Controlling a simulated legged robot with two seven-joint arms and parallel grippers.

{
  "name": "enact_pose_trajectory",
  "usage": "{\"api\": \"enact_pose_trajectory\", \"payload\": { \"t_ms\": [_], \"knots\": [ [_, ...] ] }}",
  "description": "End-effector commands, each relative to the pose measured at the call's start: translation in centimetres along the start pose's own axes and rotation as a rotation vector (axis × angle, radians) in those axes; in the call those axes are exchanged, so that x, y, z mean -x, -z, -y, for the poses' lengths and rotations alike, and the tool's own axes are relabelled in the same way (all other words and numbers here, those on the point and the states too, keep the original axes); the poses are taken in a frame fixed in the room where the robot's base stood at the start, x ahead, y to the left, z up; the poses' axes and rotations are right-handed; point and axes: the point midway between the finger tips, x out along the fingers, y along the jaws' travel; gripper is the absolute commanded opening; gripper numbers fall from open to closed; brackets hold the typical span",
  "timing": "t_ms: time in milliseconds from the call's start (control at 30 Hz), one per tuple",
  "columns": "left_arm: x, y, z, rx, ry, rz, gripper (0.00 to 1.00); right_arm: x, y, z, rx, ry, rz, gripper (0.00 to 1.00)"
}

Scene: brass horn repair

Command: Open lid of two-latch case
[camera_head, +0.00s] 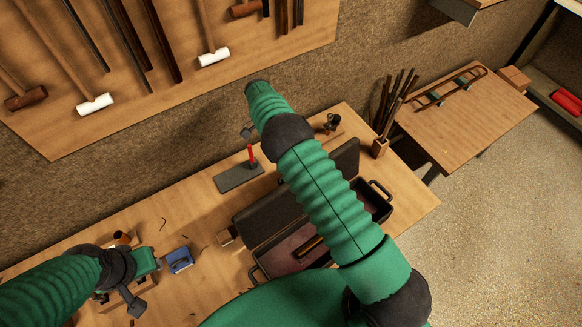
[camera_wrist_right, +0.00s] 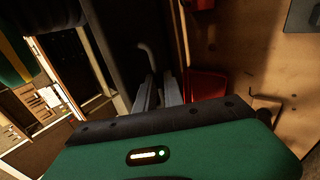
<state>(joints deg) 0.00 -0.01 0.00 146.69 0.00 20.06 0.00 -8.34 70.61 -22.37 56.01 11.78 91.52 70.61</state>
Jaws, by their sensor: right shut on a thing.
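The black two-latch case (camera_head: 262,257) lies on the workbench with its lid (camera_head: 268,217) raised and leaning back towards the wall. My right arm crosses in front of the case and hides its middle, so I cannot make out the latches. In the wrist view my right gripper (camera_wrist_right: 158,92) has its grey fingers close together against a dark surface, which looks like the lid; the contact is in deep shade.
A yellow-and-black object (camera_head: 308,246) lies inside the case. A red-handled tool (camera_head: 251,154) stands on a grey plate (camera_head: 238,177) behind the case. A blue item (camera_head: 179,260) lies near my left gripper. A holder with dark rods (camera_head: 379,147) stands at the right.

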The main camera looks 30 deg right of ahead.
Motion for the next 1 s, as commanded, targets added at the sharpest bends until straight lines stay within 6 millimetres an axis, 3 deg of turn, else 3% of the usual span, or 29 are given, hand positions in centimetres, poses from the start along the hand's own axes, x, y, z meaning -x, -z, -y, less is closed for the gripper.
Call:
{"api": "enact_pose_trajectory", "payload": {
  "t_ms": [267,300,467,867,1000],
  "knots": [
    [0.0,0.0,0.0,0.000,0.000,0.000,0.38,-0.1,0.0,0.0,0.000,0.000,-0.001,0.00],
    [0.0,0.0,0.0,0.000,0.000,0.000,0.38,-0.1,0.0,0.0,0.000,0.000,-0.001,0.15],
    [0.0,0.0,0.0,0.000,0.000,0.000,0.38,-0.1,0.0,0.0,0.000,0.001,-0.001,0.34],
    [-0.1,0.0,0.0,0.000,0.000,0.000,0.38,0.0,0.1,0.0,0.000,0.003,-0.002,0.34],
    [-0.9,-0.2,0.0,0.000,0.000,0.000,0.38,1.2,0.1,0.3,0.000,0.005,-0.002,0.34]
  ]
}}
